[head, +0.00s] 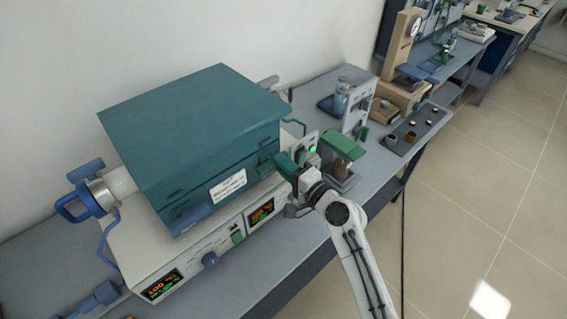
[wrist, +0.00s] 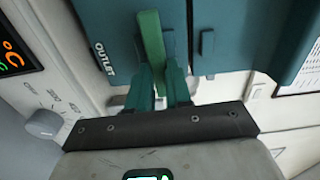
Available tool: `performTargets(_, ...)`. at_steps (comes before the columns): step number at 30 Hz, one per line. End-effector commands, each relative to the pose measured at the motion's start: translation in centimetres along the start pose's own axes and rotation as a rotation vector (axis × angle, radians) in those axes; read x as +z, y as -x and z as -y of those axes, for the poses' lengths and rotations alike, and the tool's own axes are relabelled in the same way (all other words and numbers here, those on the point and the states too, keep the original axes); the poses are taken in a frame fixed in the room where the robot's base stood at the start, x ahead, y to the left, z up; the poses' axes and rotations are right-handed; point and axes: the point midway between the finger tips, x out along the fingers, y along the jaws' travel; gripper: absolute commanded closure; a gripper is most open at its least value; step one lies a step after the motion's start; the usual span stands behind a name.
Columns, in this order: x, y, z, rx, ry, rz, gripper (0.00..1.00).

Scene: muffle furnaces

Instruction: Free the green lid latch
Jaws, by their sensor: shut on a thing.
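The green lid latch (wrist: 151,38) is a flat bright green bar on the teal furnace body, beside the word OUTLET. In the head view a green piece (head: 267,168) at the front right of the teal furnace (head: 195,125) appears to be this latch. My gripper (wrist: 158,75) has dark green fingers, closed around the near end of the latch. In the head view my gripper (head: 284,166) is at the furnace's front right edge, and its fingertips partly cover that spot. Whether the latch is still engaged cannot be told.
A blue-handled fitting (head: 88,199) sticks out at the left. A green-topped stand (head: 345,147) stands close right of my gripper. Small pots (head: 391,139) lie farther right on the bench.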

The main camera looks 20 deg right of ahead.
Motion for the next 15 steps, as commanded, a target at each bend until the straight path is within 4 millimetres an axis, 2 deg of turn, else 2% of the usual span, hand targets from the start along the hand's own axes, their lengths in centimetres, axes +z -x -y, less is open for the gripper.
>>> performTargets(15, -0.08, 0.08, -0.26, 0.003, -0.051, -0.002, 1.0)
